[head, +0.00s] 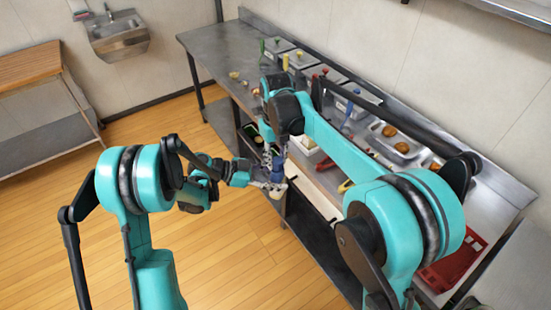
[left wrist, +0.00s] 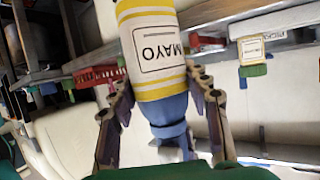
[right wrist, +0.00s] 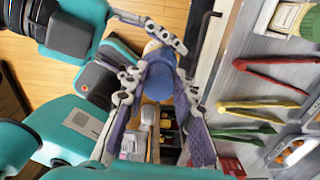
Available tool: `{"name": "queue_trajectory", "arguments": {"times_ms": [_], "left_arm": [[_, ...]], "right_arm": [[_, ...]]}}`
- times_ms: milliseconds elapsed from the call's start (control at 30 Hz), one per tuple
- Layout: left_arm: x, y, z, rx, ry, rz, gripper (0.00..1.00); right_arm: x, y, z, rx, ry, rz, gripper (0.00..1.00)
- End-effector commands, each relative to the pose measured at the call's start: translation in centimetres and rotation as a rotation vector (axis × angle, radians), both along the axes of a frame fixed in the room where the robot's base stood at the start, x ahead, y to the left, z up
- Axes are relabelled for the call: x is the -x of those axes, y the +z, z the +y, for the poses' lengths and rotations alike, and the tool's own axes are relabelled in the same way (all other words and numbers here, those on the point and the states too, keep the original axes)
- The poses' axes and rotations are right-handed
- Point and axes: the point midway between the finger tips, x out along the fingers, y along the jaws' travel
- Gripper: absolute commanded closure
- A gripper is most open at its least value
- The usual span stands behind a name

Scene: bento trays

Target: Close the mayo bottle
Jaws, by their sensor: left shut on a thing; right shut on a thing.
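The mayo bottle (left wrist: 158,60) is white and yellow with a MAYO label that reads upside down in the left wrist view. Its blue end (left wrist: 168,120) lies between the fingers of my left gripper (left wrist: 160,115), which is shut on the bottle. In the right wrist view, a blue cap (right wrist: 160,78) sits between the fingers of my right gripper (right wrist: 158,95), which is shut on it. The bottle's pale body (right wrist: 152,46) shows beyond the cap. In the head view both grippers meet beside the counter, one above the other. I cannot tell how fully the cap is seated.
The steel counter (head: 222,42) runs along the wall with several lidded containers and food trays (head: 395,140). Red, yellow and green tongs (right wrist: 258,105) lie at its edge. A red basket (head: 452,262) is at the near right. Open wooden floor (head: 230,270) lies at left.

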Motion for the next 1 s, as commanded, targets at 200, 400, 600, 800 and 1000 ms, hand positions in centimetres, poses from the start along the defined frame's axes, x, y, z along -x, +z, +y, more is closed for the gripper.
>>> {"name": "queue_trajectory", "arguments": {"times_ms": [200, 400, 600, 800, 1000], "left_arm": [[0.1, 0.0, 0.0, -0.001, -0.001, 0.001, 0.63], [0.1, 0.0, 0.0, -0.001, -0.001, 0.001, 0.63], [0.0, 0.0, 0.0, 0.000, -0.001, 0.000, 0.63], [0.0, 0.0, 0.0, 0.000, 0.000, 0.000, 0.63], [0.0, 0.0, 0.0, 0.000, 0.000, 0.000, 0.63]], "right_arm": [[-0.1, 0.0, 0.0, 0.000, -0.032, -0.001, 0.83], [-0.1, 0.0, 0.0, 0.000, -0.030, -0.001, 0.53], [0.0, 0.0, 0.0, 0.000, -0.029, -0.001, 0.53], [0.0, 0.9, 0.0, 0.000, -0.029, -0.001, 0.53], [0.0, 3.6, 0.0, 0.000, -0.029, 0.000, 0.53]]}}
